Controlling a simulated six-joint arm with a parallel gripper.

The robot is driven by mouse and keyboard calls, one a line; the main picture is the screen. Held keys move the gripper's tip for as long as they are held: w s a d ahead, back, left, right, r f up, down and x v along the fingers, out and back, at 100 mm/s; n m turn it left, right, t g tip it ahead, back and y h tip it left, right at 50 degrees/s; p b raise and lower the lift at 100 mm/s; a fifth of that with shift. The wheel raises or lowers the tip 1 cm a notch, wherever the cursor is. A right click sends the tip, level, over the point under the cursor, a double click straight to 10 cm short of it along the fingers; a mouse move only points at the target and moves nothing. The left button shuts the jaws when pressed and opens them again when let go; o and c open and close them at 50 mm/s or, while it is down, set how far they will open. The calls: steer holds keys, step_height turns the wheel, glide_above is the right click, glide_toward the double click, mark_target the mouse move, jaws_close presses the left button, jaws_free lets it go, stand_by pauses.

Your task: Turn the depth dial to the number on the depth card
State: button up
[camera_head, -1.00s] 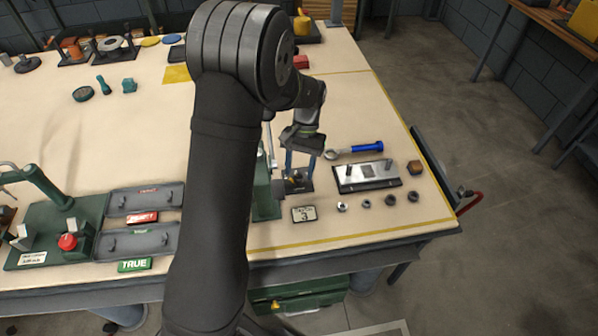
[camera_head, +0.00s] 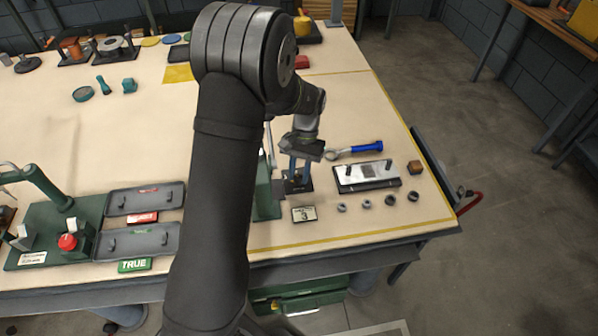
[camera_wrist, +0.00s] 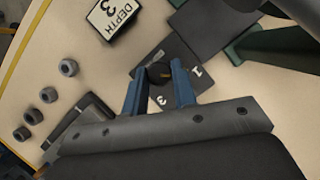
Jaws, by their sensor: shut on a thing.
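The depth card (camera_wrist: 112,17) reads "DEPTH" with a 3 in the wrist view. It also stands on the table in the head view (camera_head: 304,214). The depth dial (camera_wrist: 158,72) is a dark round knob with an orange pointer mark, on a dark plate (camera_wrist: 196,72) where a 1 and a 3 are legible. My gripper (camera_wrist: 159,88) has its blue fingers on either side of the knob and is shut on it. Part of the plate's numbering is hidden by the fingers. In the head view the gripper (camera_head: 299,176) is over the small dark dial plate.
A green post (camera_head: 266,190) stands close left of the gripper. A metal-topped block (camera_head: 367,175) lies to the right, with a blue-handled tool (camera_head: 362,148) behind it. Several small round parts (camera_head: 365,202) lie in front of the block.

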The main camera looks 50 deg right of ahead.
steer(key=m, duration=0.2)
steer(key=m+t, duration=0.1)
steer(key=m, duration=0.1)
steer(key=shift+s+t, duration=0.15)
steer(key=shift+t, duration=0.15)
steer(key=m+t, duration=0.1)
steer(key=m, duration=0.3)
steer(key=shift+s+m+t, duration=0.15)
steer(key=shift+m+t, duration=0.15)
steer(key=shift+t, duration=0.1)
steer(key=m+t+h, duration=0.1)
steer(key=m, duration=0.3)
steer(key=shift+s+a+m, duration=0.1)
steer(key=shift+m, duration=0.2)
steer(key=shift+a+m+t+h, duration=0.1)
steer(key=shift+m+t+h, duration=0.3)
steer(key=shift+m, duration=0.7)
steer(key=shift+m+t+h, duration=0.2)
steer(key=shift+m+h, duration=0.4)
steer(key=shift+m, duration=0.5)
steer(key=o, duration=1)
steer(key=shift+r, duration=0.1)
